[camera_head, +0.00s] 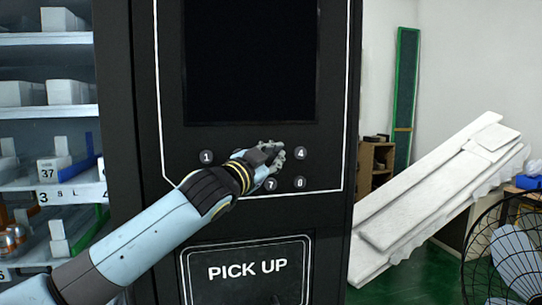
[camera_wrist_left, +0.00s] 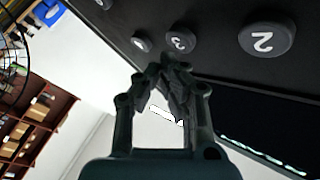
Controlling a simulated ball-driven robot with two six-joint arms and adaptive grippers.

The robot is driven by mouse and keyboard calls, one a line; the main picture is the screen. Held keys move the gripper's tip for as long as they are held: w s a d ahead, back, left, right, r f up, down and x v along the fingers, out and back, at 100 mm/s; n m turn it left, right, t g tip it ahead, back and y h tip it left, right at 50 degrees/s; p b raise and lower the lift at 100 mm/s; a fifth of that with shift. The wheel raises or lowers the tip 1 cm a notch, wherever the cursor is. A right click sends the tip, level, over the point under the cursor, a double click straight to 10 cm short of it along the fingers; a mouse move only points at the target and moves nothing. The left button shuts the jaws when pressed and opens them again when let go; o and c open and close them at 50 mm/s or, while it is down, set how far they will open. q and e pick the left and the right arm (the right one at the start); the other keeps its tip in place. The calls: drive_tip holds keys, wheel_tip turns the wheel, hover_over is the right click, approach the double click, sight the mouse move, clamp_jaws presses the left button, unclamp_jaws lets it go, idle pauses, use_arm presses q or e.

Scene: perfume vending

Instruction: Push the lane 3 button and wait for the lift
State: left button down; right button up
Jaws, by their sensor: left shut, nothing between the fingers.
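The black vending machine front (camera_head: 335,100) carries round numbered buttons. In the head view, the buttons marked 1 (camera_head: 206,157), 4 (camera_head: 300,153), 7 (camera_head: 270,184) and 8 (camera_head: 300,183) show. My left gripper (camera_head: 281,151) and arm cover the others. In the left wrist view, the lane 3 button (camera_wrist_left: 181,39) lies just past the tips of my left gripper (camera_wrist_left: 172,62), with button 2 (camera_wrist_left: 267,38) to its right. The left gripper is shut and empty. I cannot tell whether its tips touch button 3. My right gripper is not in view.
A dark screen (camera_head: 250,60) sits above the buttons and a PICK UP hatch (camera_head: 247,268) below. Shelves with boxes (camera_head: 66,92) stand at the left. A white slanted panel (camera_head: 435,185) and a black wire fan guard (camera_head: 505,245) are at the right.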

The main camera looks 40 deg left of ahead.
use_arm(q)
drive_tip(key=shift+w+a, duration=0.1)
drive_tip(key=shift+a, duration=0.05)
drive_tip(key=shift+w+a, duration=0.2)
idle(0.3)
drive_tip(key=shift+w+a, duration=0.25)
drive_tip(key=shift+a, duration=0.1)
idle(0.8)
drive_tip(key=shift+d, duration=0.1)
drive_tip(key=shift+s+d, duration=0.55)
drive_tip(key=shift+d, duration=0.1)
